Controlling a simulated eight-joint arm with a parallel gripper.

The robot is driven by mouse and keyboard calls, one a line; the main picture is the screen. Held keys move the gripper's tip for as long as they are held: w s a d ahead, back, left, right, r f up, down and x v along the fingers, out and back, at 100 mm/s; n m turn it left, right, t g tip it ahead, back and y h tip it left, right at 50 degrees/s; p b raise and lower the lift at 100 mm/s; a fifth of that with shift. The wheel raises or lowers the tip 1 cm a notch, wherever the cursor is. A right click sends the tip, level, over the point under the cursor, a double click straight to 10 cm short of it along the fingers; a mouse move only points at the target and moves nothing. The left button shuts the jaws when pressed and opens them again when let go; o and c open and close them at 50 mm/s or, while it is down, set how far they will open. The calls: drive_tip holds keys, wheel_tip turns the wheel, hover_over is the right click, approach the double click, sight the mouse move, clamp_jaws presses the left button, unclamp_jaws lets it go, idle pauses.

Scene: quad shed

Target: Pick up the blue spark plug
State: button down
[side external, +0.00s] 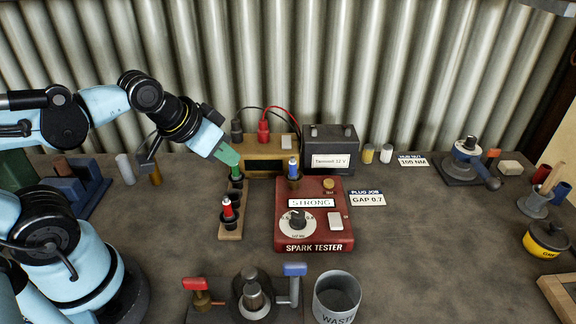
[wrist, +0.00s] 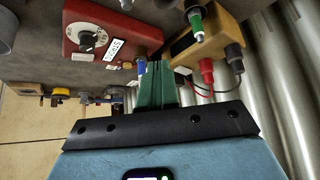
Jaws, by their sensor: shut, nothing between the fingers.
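The blue spark plug (side external: 293,168) stands upright at the top left of the red spark tester (side external: 284,240). In the wrist view the blue plug (wrist: 141,53) shows just left of the fingertips, partly hidden. My gripper (side external: 229,155) has green fingers, shut and empty. In the side view it is left of the blue plug, above the green-topped plug. The shut fingers also show in the wrist view (wrist: 158,68). I see no contact with the blue plug.
A wooden rack (side external: 233,222) holds a green plug (side external: 236,174) and a red plug (side external: 228,210). Behind stand a brown box (side external: 262,148) with cables and a dark battery (side external: 332,140). Table right of the tester is fairly clear.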

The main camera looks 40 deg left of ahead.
drive_tip(key=c, duration=1)
unclamp_jaws()
drive_tip(key=shift+w, duration=0.1)
drive_tip(key=r+n+g, duration=0.2)
drive_tip(key=n+g, duration=0.2)
drive_tip(key=g, duration=0.3)
hover_over(293, 161)
drive_tip(key=shift+w+a+f, duration=0.15)
drive_tip(key=shift+w+a, duration=0.05)
drive_tip(key=shift+a, duration=0.05)
drive_tip(key=shift+f, duration=3.7)
